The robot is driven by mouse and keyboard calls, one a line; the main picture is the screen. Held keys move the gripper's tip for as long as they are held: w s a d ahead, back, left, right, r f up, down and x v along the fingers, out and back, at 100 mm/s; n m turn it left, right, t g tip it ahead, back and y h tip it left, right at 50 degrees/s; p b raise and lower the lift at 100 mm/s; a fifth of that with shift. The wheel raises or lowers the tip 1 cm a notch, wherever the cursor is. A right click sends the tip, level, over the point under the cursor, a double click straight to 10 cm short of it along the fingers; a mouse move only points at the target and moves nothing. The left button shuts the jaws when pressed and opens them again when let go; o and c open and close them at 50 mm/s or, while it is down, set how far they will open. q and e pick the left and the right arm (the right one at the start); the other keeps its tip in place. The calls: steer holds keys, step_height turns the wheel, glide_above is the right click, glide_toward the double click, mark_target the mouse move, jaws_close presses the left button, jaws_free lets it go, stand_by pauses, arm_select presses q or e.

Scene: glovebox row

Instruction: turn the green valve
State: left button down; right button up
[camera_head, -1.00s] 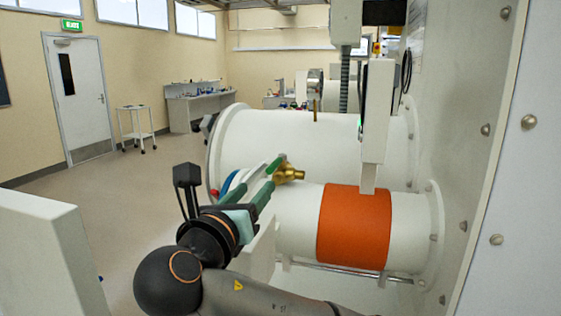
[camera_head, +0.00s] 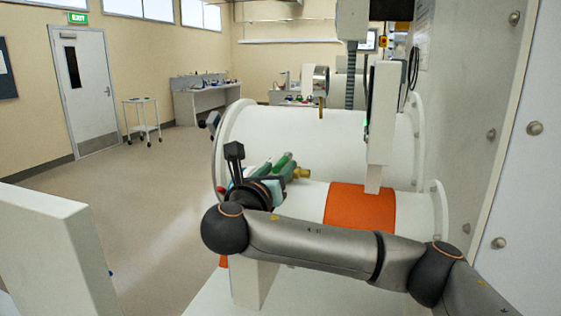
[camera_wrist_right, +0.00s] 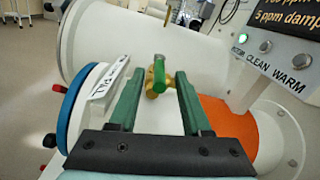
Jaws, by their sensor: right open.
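The green valve has a brass body and a green handle (camera_wrist_right: 159,72) that points up and towards my wrist camera. It sits on the side of a white cylinder. In the head view its brass body (camera_head: 301,173) shows just right of my fingers, and the handle is hard to tell from them. My right gripper (camera_head: 286,162) has green fingers. In the right wrist view its fingers (camera_wrist_right: 158,76) are spread, with the handle in the gap between their tips and clear space on both sides. No contact shows. My left gripper is not in view.
An orange band (camera_head: 360,207) wraps the small white cylinder right of the valve. A blue-rimmed round door (camera_wrist_right: 80,100) with a "PULL" label stands left of the fingers. A white panel (camera_head: 382,125) hangs above. Open floor (camera_head: 150,200) lies left.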

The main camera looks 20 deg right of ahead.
steer(key=shift+x, duration=1.25)
jaws_close()
stand_by(0.5)
